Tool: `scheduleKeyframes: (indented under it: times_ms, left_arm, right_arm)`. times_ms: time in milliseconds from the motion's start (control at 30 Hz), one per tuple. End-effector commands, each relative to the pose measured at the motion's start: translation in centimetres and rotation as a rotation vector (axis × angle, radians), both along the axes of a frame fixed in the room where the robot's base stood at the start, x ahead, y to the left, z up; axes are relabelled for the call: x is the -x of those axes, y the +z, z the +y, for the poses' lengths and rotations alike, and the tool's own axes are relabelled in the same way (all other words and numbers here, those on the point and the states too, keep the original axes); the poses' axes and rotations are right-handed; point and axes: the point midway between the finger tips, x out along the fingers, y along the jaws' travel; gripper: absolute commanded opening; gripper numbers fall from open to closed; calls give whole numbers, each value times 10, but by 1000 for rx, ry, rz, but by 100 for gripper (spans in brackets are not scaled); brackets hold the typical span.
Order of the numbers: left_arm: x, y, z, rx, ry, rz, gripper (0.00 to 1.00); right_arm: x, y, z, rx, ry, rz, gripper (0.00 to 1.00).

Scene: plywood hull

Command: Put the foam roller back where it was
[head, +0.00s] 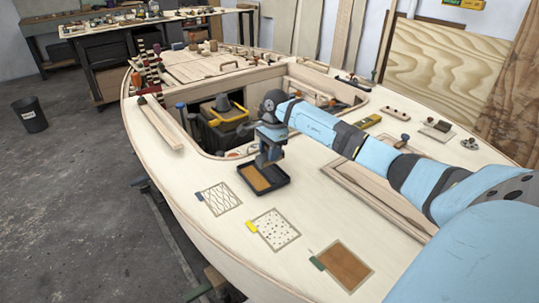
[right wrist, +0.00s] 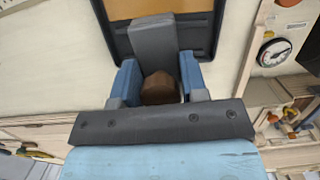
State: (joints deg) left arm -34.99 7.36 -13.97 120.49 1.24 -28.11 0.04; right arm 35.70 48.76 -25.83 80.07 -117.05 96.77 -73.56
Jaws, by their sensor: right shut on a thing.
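My right gripper (head: 268,160) points down at the black tray (head: 279,190), which has an amber floor. In the right wrist view, its blue fingers (right wrist: 158,85) are shut on a brown, rounded handle end (right wrist: 159,88). A grey block (right wrist: 152,42) lies beyond the handle, in front of the tray (right wrist: 222,45). I take handle and block to be the foam roller. In the head view the roller is mostly hidden by the gripper. I cannot tell whether it touches the tray. My left gripper is not in view.
Three sample squares lie on the pale deck: crackled (head: 218,198), speckled (head: 272,228) and brown (head: 343,264). An open hatch behind the gripper holds a yellow-and-black toolbox (head: 224,112). A round gauge (right wrist: 274,52) is right of the tray in the wrist view.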

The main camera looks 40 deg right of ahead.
Motion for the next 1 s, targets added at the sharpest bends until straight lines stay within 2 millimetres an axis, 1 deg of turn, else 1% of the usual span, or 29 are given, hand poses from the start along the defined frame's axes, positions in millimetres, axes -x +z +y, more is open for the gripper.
scheduleKeyframes:
  times_ms: [33, 100, 333, 600, 633, 733, 1000]
  left_arm:
    - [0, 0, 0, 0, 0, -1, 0]
    - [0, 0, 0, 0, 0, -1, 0]
    - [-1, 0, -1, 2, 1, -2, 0]
    - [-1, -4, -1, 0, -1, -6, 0]
    - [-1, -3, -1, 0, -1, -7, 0]
    - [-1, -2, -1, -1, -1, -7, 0]
    - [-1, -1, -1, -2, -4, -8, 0]
  right_arm:
    - [1, -9, 0, -1, -1, 2, 18]
    - [0, -13, 0, -1, 0, 1, 18]
    - [0, -13, 0, 0, 0, 0, 18]
    - [0, -22, -1, 1, 0, 0, 18]
    - [0, -22, -1, 1, 0, 0, 42]
    - [0, -21, 0, 1, 0, 0, 65]
    - [0, -20, 0, 0, 0, 1, 65]
